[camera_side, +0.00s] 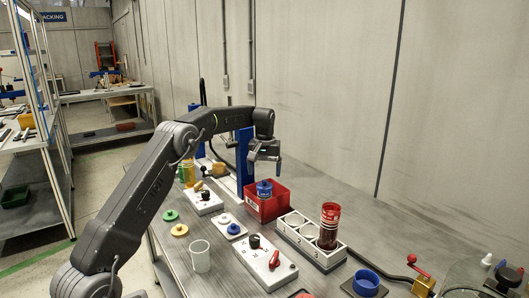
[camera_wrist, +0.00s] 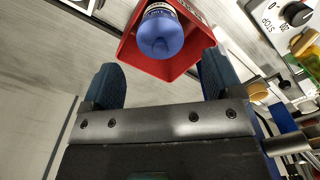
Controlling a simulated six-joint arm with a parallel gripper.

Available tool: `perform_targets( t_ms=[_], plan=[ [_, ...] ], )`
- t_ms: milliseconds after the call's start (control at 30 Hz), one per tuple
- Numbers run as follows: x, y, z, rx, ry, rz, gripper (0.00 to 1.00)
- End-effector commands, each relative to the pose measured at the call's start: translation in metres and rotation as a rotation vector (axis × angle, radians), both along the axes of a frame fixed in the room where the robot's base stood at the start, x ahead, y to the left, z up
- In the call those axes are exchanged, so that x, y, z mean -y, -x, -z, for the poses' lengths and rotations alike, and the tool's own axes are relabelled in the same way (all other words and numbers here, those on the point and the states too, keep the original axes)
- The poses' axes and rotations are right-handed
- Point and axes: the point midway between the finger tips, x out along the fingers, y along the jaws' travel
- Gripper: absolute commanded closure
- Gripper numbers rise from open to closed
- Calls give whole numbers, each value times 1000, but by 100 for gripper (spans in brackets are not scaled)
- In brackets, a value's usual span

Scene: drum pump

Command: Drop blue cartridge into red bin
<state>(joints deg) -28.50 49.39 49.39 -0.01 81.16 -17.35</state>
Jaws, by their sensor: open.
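The red bin (camera_side: 268,207) stands on the table behind the row of holders in the side view. The blue cartridge (camera_side: 264,188) is upright at the bin, its top showing above the rim; its lower part is hidden by the bin wall. My gripper (camera_side: 265,163) is above the bin with its fingers spread and apart from the cartridge. In the wrist view the blue cartridge (camera_wrist: 161,34) shows end-on within the walls of the red bin (camera_wrist: 183,66), beyond the open fingers of my gripper (camera_wrist: 160,85). Whether it rests on the bin floor I cannot tell.
A white holder with round sockets (camera_side: 312,240) is right of the bin, with a dark red cylinder (camera_side: 329,226) in it. A switch box (camera_side: 266,262), a clear cup (camera_side: 200,256) and a blue ring (camera_side: 366,282) are nearer. A blue post (camera_side: 244,160) rises behind the bin.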

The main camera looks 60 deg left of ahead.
Motion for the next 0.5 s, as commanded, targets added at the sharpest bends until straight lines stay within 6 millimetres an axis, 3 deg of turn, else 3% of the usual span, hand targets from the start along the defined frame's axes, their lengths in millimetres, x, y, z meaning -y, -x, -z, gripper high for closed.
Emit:
perform_targets(
  t_ms=[100, 233, 500],
  plan=[
    [0, -1, -30, 4, -2, 0, 15],
    [0, -1, -55, 3, -1, 0, 15],
    [0, 0, -78, 0, 0, 0, 15]
  ],
)
